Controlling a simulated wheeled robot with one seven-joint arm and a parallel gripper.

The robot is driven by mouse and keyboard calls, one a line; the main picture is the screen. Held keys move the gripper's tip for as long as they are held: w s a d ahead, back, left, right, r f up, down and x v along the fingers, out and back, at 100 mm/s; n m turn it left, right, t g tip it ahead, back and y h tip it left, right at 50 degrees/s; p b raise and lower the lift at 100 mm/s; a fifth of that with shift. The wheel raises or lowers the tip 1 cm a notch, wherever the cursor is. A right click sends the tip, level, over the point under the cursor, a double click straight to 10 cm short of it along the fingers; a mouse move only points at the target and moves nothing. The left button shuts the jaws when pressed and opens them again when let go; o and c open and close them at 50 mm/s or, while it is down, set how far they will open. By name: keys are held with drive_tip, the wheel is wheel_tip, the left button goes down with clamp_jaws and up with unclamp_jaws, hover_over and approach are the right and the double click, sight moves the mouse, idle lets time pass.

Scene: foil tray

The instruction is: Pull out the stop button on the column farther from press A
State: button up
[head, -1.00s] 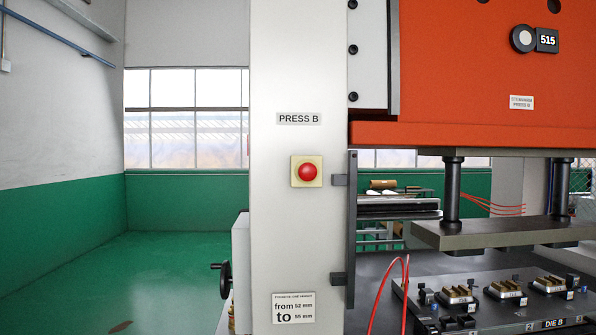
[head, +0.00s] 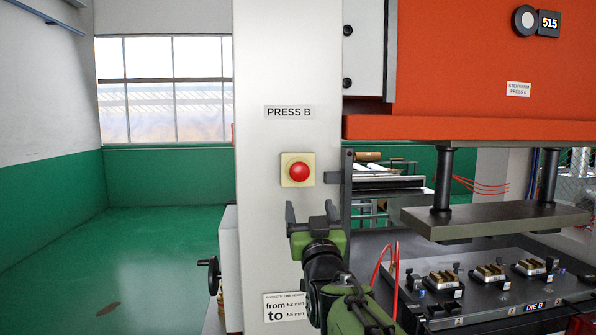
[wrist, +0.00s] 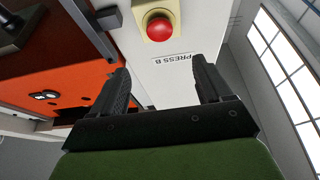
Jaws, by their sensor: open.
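The red stop button (head: 299,171) sits on a pale yellow square box on the white column (head: 262,230) labelled PRESS B. My green and black gripper (head: 312,210) is just below the button in the head view, open and empty, and not touching it. In the wrist view the button (wrist: 160,28) is beyond the two open fingers (wrist: 162,85), near the top middle, with the PRESS B label (wrist: 170,58) beneath it. The wrist picture is upside down. No other column with a stop button shows.
A dark vertical handle bar (head: 346,185) stands right of the button, close to my gripper. The orange press (head: 450,75) overhangs a die table with several small blocks (head: 488,272). Red hoses (head: 385,255) loop beside my arm. Open green floor (head: 150,250) lies on the left.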

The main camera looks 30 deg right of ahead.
sight(300, 172)
drive_tip(key=p+x, duration=0.6)
drive_tip(key=x, duration=0.7)
drive_tip(key=shift+w+d, duration=0.1)
drive_tip(key=shift+w, duration=0.2)
drive_tip(key=shift+w+d, duration=0.2)
drive_tip(key=shift+w, duration=0.1)
drive_tip(key=shift+s+a, duration=0.1)
drive_tip(key=shift+c, duration=0.2)
